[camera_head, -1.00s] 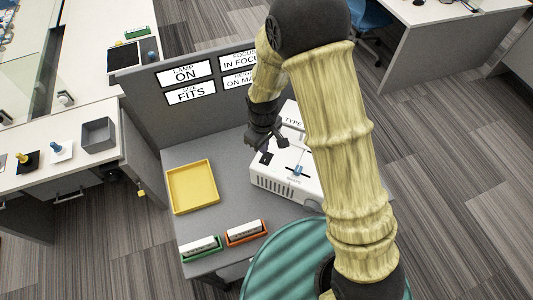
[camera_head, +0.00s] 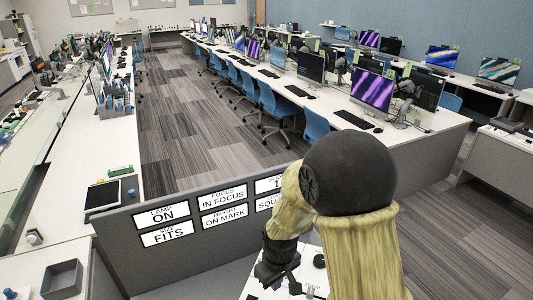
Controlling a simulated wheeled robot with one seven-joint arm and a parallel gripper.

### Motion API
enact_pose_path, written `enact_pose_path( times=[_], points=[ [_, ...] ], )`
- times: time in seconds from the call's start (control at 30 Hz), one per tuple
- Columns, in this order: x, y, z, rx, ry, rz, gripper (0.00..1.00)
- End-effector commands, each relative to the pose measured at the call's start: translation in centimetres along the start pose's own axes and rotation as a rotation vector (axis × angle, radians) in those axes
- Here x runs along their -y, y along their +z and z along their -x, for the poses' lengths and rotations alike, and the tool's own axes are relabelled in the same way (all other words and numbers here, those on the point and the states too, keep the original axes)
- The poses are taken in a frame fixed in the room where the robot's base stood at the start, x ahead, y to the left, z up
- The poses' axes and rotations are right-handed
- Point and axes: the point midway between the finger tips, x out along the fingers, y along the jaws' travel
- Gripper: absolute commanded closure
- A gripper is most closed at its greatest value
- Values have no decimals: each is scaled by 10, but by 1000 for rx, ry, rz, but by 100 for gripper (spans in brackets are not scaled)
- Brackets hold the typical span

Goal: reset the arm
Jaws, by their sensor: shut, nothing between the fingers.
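My arm (camera_head: 348,240) stands at the lower right of the head view, with its black joint high and its yellow links below. My gripper (camera_head: 282,284) is at the bottom of the picture, small and dark, above the white machine (camera_head: 312,262). It is shut with nothing in it. The arm and the picture's lower edge hide most of the machine. I cannot tell whether the fingers touch it.
A grey bin (camera_head: 62,280) is at lower left. Long desks with monitors and blue chairs (camera_head: 280,105) lie beyond a striped floor.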

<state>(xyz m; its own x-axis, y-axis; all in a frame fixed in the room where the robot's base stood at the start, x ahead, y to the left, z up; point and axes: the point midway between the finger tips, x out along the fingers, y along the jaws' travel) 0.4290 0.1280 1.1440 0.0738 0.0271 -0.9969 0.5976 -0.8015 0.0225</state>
Motion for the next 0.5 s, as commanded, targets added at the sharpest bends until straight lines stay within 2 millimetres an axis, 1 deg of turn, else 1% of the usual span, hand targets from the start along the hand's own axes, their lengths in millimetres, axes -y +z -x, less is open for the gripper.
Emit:
enact_pose_path(
  times=[0.03, 0.17, 0.2, 0.27, 0.3, 0.4, 0.5],
  points=[
    [-12, 14, 4, -19, 9, -70, 100],
    [-34, 51, 21, -58, 30, -250, 100],
    [-39, 63, 25, -70, 36, -305, 100],
    [-46, 82, 31, -88, 46, -386, 100],
    [-49, 94, 34, -100, 53, -440, 100],
    [-54, 120, 39, -125, 67, -551, 100],
    [-56, 135, 43, -140, 75, -617, 100]
  ],
)
